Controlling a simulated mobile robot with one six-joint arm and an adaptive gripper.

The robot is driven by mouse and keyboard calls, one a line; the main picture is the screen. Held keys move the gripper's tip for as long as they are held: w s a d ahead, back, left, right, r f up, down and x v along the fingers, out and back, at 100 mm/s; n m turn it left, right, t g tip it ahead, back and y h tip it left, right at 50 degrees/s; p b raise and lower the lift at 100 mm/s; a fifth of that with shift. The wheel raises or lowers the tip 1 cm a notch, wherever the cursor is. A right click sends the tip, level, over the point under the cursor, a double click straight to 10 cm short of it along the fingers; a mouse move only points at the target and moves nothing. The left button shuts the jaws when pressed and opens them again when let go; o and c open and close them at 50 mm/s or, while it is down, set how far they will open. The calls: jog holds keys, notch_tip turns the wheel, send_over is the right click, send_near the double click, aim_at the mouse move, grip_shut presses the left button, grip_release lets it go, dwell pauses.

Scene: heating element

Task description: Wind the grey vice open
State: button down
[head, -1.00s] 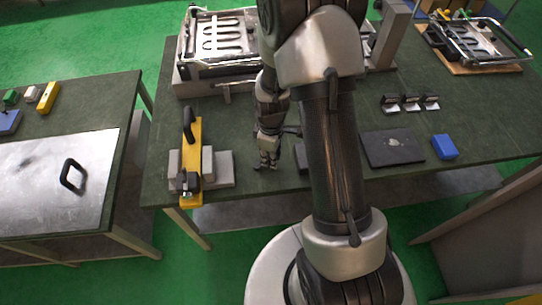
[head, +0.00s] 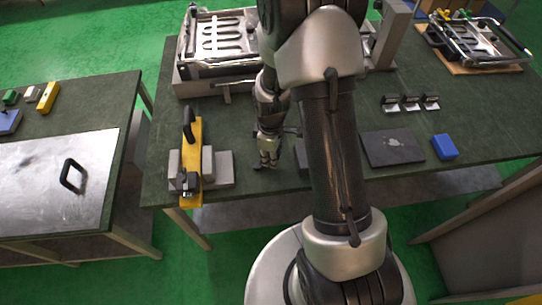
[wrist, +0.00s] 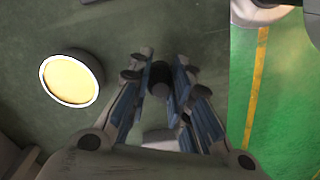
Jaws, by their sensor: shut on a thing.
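The grey vice (head: 222,170) stands at the table's front left in the head view. A yellow bar (head: 198,140) with black handles lies between its two grey jaw blocks. My gripper (head: 268,163) is just right of the vice, low over the table. In the wrist view, my gripper (wrist: 165,95) has its fingers closed around a dark round-ended handle (wrist: 158,80). Whether this handle joins the vice cannot be seen clearly.
A metal-framed fixture (head: 225,85) stands behind the vice. A dark plate (head: 392,148) and a blue block (head: 445,147) lie to the right. The wrist view shows a yellow disc with a pale rim (wrist: 71,78) and green floor beyond the table edge. My arm hides the table's middle.

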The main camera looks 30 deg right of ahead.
jog(key=shift+w+d+r, duration=0.15)
jog(key=shift+w+r, duration=0.05)
jog(key=shift+w, duration=0.25)
jog(key=c, duration=1.6)
grip_release()
jog(key=shift+d, duration=0.1)
jog(key=shift+o, duration=0.8)
jog(key=shift+f, duration=0.1)
jog(key=shift+s, duration=0.1)
notch_tip(320, 180, up, 12)
